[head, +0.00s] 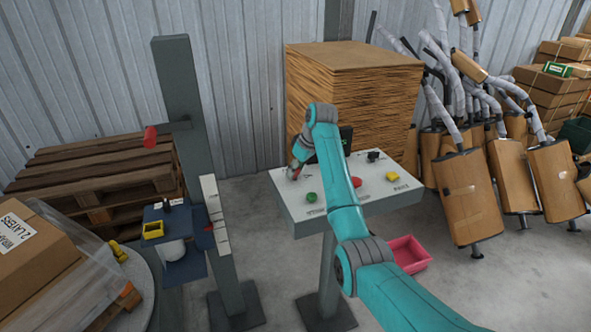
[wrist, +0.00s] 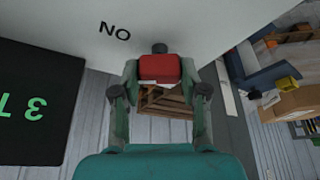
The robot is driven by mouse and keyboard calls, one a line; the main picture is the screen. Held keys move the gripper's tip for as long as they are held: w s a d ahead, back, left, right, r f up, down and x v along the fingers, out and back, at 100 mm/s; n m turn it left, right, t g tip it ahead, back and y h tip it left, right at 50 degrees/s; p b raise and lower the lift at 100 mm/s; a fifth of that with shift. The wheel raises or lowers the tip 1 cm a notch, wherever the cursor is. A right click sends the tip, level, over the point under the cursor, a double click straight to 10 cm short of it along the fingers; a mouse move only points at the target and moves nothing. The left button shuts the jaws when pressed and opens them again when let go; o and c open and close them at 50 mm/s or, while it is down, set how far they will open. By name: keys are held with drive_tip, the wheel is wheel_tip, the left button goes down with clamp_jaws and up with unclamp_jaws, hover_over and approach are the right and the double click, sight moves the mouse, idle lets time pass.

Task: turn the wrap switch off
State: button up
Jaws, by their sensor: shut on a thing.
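The control panel (head: 330,207) is a pale box top on a grey post. My gripper (head: 293,172) is at the panel's back left corner. In the wrist view my gripper (wrist: 160,80) has its two fingers on either side of a red block-like switch handle (wrist: 160,67), shut on it. A dark round knob shows just beyond the handle. The panel face in the wrist view carries lettering that appears as "NO", seemingly "ON" upside down. The switch's base and other label are hidden, so its setting cannot be read.
The panel also bears a green button (head: 311,197), a red button (head: 356,181), a yellow button (head: 392,175) and a black knob (head: 373,156). A dark display (wrist: 38,108) is close beside my gripper. A grey column (head: 180,95) stands left; a cardboard stack (head: 350,80) is behind.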

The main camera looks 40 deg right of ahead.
drive_tip(key=n+y, duration=0.1)
drive_tip(key=n, duration=0.2)
drive_tip(key=n+g+y, duration=0.1)
drive_tip(key=n, duration=0.2)
drive_tip(key=shift+w+d+g, duration=0.1)
drive_tip(key=shift+d+g, duration=0.05)
drive_tip(key=shift+g, duration=0.15)
drive_tip(key=n, duration=0.2)
drive_tip(key=n+g, duration=0.1)
drive_tip(key=n, duration=0.2)
drive_tip(key=shift+g+y, duration=0.3)
drive_tip(key=shift+y, duration=0.1)
drive_tip(key=shift+n, duration=0.3)
drive_tip(key=o, duration=1.1)
drive_tip(key=shift+o, duration=0.2)
drive_tip(key=shift+w, duration=0.1)
drive_tip(key=v, duration=1.2)
